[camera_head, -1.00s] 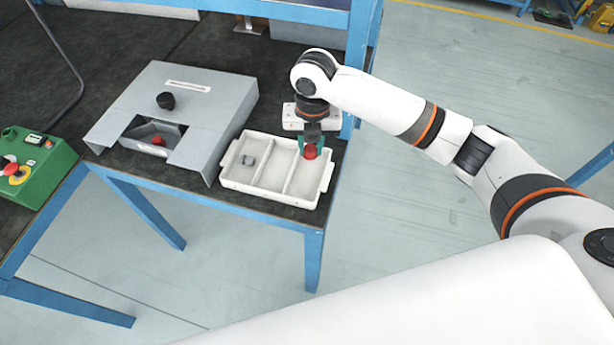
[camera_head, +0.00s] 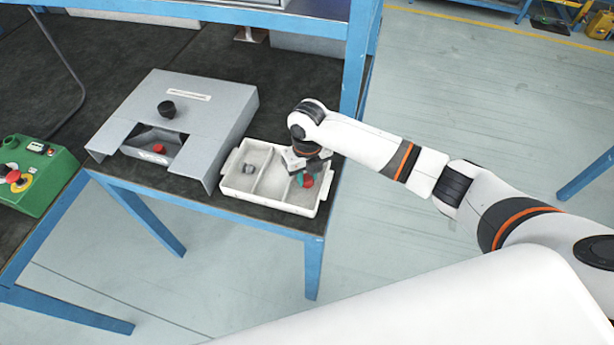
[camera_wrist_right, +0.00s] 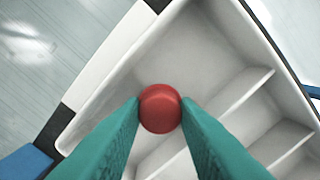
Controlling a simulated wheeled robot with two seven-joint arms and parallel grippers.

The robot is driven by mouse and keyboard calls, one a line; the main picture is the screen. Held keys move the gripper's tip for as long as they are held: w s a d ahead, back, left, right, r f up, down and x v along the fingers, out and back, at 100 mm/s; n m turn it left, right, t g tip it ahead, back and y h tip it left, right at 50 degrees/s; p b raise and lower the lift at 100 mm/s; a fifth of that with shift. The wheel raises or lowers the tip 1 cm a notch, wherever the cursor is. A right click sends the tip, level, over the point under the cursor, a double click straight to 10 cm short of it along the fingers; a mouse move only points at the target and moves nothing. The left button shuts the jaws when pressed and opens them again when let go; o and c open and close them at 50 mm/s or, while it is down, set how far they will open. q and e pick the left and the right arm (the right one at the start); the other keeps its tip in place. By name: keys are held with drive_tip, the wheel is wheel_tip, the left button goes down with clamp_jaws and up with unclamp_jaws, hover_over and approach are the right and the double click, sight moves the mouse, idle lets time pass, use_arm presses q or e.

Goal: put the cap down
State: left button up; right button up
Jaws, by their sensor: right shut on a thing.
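The red cap (camera_head: 307,181) is round and sits between the fingers of my right gripper (camera_head: 302,177). In the right wrist view the red cap (camera_wrist_right: 160,108) is pinched between the two teal fingertips (camera_wrist_right: 160,112). The gripper is shut on it, inside or just over the right compartment of the white tray (camera_head: 262,198). I cannot tell whether the cap touches the tray floor. The tray also shows in the right wrist view (camera_wrist_right: 180,50), with its dividers. My left gripper is not in view.
A small grey part (camera_head: 248,167) lies in the tray's left compartment. A grey housing (camera_head: 215,105) with a black knob (camera_head: 167,109) and an opening holding a red item (camera_head: 159,149) stands left of the tray. A green control box (camera_head: 38,175) is at far left. The bench edge is close in front.

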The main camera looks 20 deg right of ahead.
sight(307, 178)
drive_tip(key=shift+f, duration=0.85)
drive_tip(key=shift+f, duration=0.1)
drive_tip(key=o, duration=0.9)
wheel_tip(307, 178, up, 12)
